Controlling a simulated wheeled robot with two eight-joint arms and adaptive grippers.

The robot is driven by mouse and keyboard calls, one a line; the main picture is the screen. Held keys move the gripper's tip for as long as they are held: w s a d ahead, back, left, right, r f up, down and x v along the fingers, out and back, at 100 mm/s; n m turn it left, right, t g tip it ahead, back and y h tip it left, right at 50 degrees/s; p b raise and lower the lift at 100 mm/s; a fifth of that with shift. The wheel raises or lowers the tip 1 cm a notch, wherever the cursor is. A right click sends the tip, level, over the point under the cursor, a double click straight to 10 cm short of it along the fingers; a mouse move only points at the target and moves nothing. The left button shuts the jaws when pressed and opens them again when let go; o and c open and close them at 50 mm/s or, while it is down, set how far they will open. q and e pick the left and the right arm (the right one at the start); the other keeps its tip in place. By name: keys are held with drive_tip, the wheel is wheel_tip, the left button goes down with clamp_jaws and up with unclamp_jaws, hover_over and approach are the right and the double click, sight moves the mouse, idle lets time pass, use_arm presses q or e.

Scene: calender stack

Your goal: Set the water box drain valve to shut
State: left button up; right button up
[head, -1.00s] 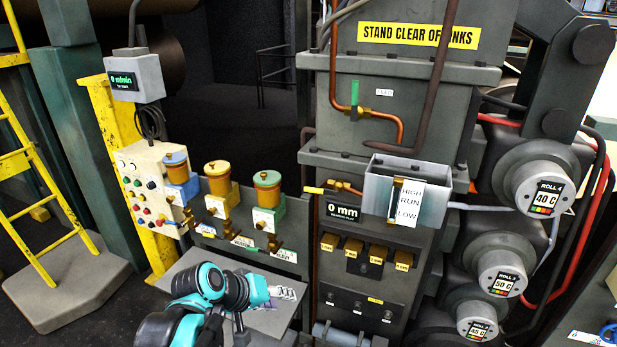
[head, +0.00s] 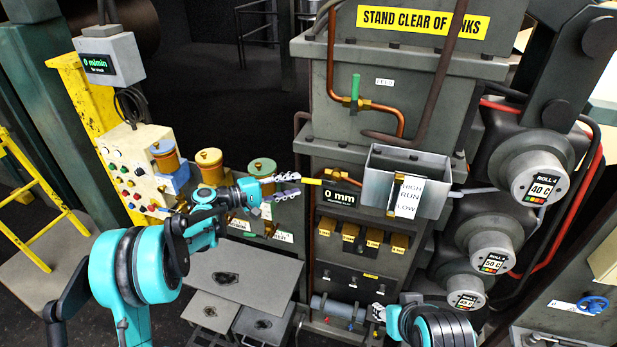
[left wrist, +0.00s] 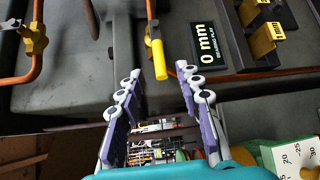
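The water box (head: 380,180) is an open grey metal box with a HIGH/RUN/LOW plate on its front. A brass valve (head: 337,174) beside its left side has a yellow lever (head: 312,182) pointing left, roughly in line with its pipe. I take this for the drain valve. My left gripper (head: 297,184) is open at the lever's free end; contact is unclear. In the left wrist view the yellow lever (left wrist: 158,58) shows between the open fingertips, below the brass body (left wrist: 153,32). My right gripper (head: 378,312) is low in the head view, small and partly hidden.
A green-handled valve (head: 355,88) sits on the copper pipe above. A 0 mm display (head: 341,198) lies just below the lever, with several brass blocks (head: 350,232) under it. Colored-lid pots (head: 209,160) stand left, behind my left arm. Grey tables (head: 235,270) stand below.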

sight(306, 182)
use_arm(q)
drive_tip(key=x, duration=0.6)
drive_tip(key=shift+d, duration=0.3)
drive_tip(key=shift+f, duration=0.1)
drive_tip(key=shift+c, duration=0.4)
clamp_jaws()
